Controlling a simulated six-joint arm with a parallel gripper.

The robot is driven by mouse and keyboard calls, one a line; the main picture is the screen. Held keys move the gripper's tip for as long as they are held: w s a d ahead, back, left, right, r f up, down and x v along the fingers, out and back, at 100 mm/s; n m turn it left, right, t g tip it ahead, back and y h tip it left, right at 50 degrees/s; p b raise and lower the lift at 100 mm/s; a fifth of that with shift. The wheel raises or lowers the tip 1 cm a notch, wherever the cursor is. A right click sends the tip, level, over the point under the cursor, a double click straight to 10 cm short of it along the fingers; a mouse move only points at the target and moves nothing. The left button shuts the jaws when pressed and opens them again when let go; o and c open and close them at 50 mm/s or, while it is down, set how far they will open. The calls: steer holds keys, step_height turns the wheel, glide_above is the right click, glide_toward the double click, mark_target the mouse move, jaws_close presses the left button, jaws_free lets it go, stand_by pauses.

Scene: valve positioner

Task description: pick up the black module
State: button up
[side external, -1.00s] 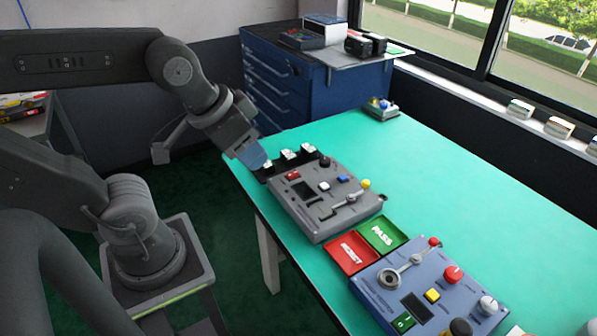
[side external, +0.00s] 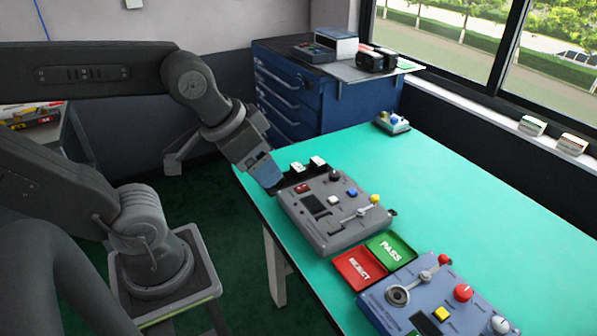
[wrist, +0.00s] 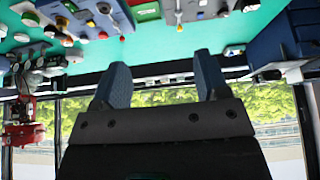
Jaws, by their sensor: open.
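A row of small black modules with white and green tops stands along the far left edge of the grey control box (side external: 318,238) in the side view. A black module (side external: 300,174) and another black module (side external: 319,170) show. The near left end of the row is hidden behind my gripper (side external: 270,180). My gripper points down and to the right, with its blue-grey fingertips right at that end. I cannot tell whether they touch a module. In the wrist view my gripper (wrist: 165,90) has its two fingers wide apart, with nothing visible between them.
The green table (side external: 470,200) has free room to the right. A red REJECT tray (side external: 347,262) and green PASS tray (side external: 402,261) lie before the grey box, then a blue control box (side external: 383,308). A blue drawer cabinet (side external: 350,105) stands behind. A small device (side external: 392,125) sits at the table's back.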

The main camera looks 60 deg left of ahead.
steer(key=m+g+y, duration=0.4)
steer(key=m+g, duration=0.2)
steer(key=m, duration=1.2)
glide_above(299, 167)
steer(key=d, duration=0.1)
steer(key=f, duration=2.4)
steer(key=shift+s+d+f, duration=0.15)
steer(key=shift+s, duration=0.05)
steer(key=shift+w+d+x, duration=0.15)
steer(key=shift+x, duration=1.4)
steer(key=shift+w+d+x, duration=0.1)
steer(key=shift+w+x, duration=0.05)
steer(key=shift+x, duration=1.45)
steer(key=shift+f, duration=0.1)
steer(key=shift+c, duration=0.5)
steer(key=c, duration=1)
